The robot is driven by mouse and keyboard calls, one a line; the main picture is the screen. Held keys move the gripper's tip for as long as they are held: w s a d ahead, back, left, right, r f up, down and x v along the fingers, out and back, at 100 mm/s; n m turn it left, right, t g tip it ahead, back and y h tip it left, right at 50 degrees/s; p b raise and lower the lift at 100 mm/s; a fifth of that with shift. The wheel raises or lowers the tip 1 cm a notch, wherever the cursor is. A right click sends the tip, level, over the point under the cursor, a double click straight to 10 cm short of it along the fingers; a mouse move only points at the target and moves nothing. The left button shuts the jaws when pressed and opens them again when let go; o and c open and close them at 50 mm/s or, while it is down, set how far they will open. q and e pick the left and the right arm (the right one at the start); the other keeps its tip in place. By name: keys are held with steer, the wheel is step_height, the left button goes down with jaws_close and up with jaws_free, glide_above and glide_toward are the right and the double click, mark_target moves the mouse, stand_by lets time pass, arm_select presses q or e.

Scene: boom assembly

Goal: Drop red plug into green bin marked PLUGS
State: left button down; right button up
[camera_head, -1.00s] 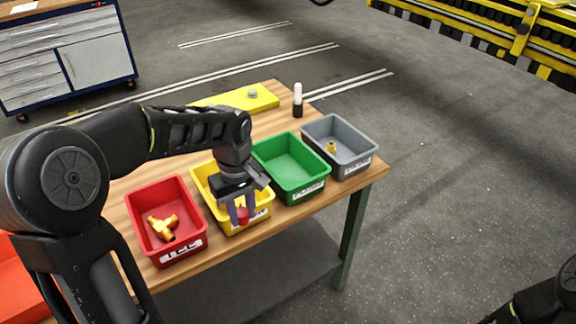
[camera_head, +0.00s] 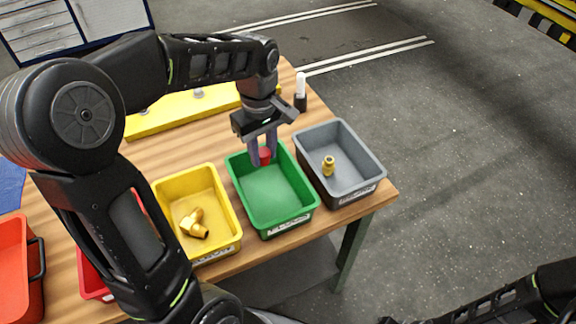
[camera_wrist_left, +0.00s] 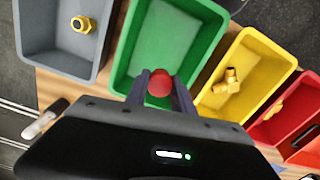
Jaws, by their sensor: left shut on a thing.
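The red plug (camera_head: 265,156) is held between the fingertips of my left gripper (camera_head: 264,160), over the back part of the green bin (camera_head: 276,184). In the left wrist view the red plug (camera_wrist_left: 159,83) sits between the two fingers, with the green bin (camera_wrist_left: 171,32) beneath and beyond it.
The grey bin (camera_head: 337,185) at right holds a brass fitting (camera_head: 328,166). The yellow bin (camera_head: 181,185) at left holds a brass elbow (camera_head: 194,224). A red bin (camera_head: 90,279) is mostly behind my arm. A white-topped black marker-like item (camera_head: 300,92) stands behind the bins.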

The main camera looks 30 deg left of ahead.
arm_select(q)
steer(key=shift+w+r, duration=0.1)
steer(key=shift+r, duration=0.05)
steer(key=shift+s+r, duration=0.1)
steer(key=shift+s, duration=0.1)
step_height(320, 180, down, 6)
steer(key=b, duration=0.4)
steer(key=shift+b, duration=0.3)
steer(key=c, duration=1)
jaws_free()
